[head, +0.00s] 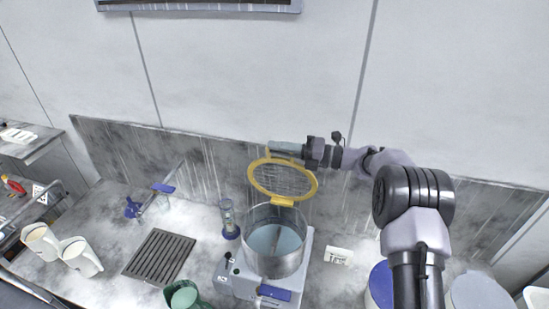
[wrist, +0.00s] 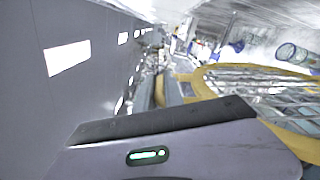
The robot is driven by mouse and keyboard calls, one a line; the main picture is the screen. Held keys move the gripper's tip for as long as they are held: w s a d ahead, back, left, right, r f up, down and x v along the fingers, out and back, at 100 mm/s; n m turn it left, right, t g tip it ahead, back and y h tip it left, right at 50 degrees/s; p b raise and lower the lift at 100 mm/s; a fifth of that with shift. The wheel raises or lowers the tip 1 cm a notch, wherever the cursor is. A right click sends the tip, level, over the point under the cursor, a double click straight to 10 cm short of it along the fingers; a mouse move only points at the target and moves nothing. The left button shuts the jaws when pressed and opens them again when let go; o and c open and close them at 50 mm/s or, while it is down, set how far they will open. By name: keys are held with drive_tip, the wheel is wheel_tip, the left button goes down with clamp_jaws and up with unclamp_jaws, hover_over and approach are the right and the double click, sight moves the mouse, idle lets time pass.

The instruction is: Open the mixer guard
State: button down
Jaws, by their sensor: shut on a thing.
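The mixer guard (head: 316,186) is a yellow ring with a wire mesh. In the head view it stands tilted up above the back rim of the steel mixer bowl (head: 287,264), hinged low at the back, and the bowl's mouth is uncovered. My gripper (head: 280,150) is at the guard's upper edge, shut on it. In the wrist view the guard's yellow rim and mesh (wrist: 203,82) fill the right side, close beside my gripper's dark finger (wrist: 165,118). The exact contact between the fingers and the rim is hidden.
The mixer base (head: 306,257) stands on a grey counter near a back wall panel. A clear cylinder (head: 227,215) with a blue foot, a drain grate (head: 160,256), white jugs (head: 80,257) and a green cup (head: 186,297) are to the left. A small white label (head: 339,256) lies right.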

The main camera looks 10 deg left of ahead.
drive_tip(key=shift+w+d+r, duration=0.1)
drive_tip(key=shift+w+r, duration=0.05)
drive_tip(key=shift+w, duration=0.55)
drive_tip(key=shift+w+r, duration=0.1)
drive_tip(key=shift+w, duration=0.55)
drive_tip(key=c, duration=1.5)
unclamp_jaws()
drive_tip(key=shift+o, duration=0.2)
drive_tip(key=s+d+b, duration=0.1)
drive_tip(key=d+b, duration=0.3)
drive_tip(key=d, duration=1.3)
drive_tip(key=shift+s+d, duration=0.2)
